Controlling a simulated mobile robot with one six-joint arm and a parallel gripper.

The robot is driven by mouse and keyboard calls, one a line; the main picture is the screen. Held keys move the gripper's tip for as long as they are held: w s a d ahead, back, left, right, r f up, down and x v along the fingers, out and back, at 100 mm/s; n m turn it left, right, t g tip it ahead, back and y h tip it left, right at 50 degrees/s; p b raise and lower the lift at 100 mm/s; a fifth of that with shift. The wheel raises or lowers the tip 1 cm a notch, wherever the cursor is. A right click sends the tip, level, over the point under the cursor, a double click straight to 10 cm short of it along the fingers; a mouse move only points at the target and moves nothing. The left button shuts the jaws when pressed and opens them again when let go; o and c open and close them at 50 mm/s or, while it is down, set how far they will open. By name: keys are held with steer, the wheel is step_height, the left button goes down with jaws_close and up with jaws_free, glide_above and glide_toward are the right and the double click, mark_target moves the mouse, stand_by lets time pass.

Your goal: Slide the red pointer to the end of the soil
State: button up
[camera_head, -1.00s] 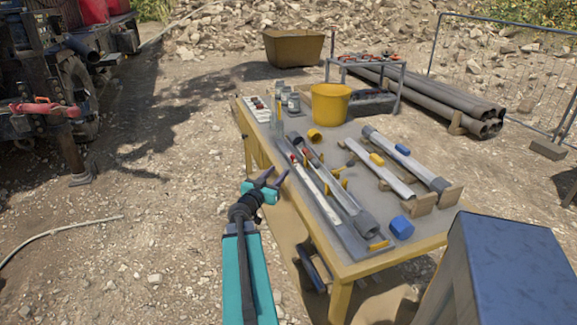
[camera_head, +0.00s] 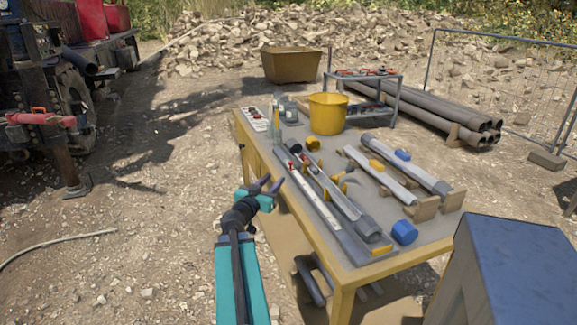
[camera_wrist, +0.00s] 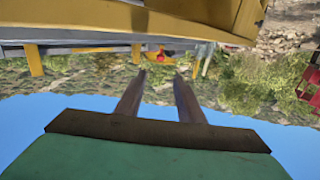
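A long tray (camera_head: 352,247) lies along the near left edge of the table. It holds a pale ruler-like strip (camera_head: 315,201) and a grey open tube (camera_head: 342,199). Small red spots show near the far end of the strip (camera_head: 291,163) and on the tube (camera_head: 314,170); which one is the red pointer I cannot tell. The soil is too small to make out. My gripper (camera_head: 273,180) is open and empty, left of the table edge, apart from the tray. Its spread fingers also show in the wrist view (camera_wrist: 159,74), with a small red thing (camera_wrist: 161,58) beyond them.
The yellow table (camera_head: 345,273) also carries a yellow bucket (camera_head: 328,113), a blue cap (camera_head: 404,232), two grey tubes on wooden blocks and several bottles. A blue box (camera_head: 520,265) stands at the near right. Open gravel lies left of the table.

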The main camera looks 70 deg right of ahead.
mark_target(290, 163)
steer(key=shift+s+d+b, duration=0.15)
steer(key=shift+s+d, duration=0.1)
steer(key=shift+d, duration=2)
steer(key=shift+s+d+b, duration=0.1)
steer(key=shift+s+d, duration=0.1)
steer(key=shift+d, duration=2.1)
steer(key=shift+s+d+b, duration=0.15)
steer(key=shift+s+d, duration=0.1)
steer(key=shift+d, duration=2)
jaws_close()
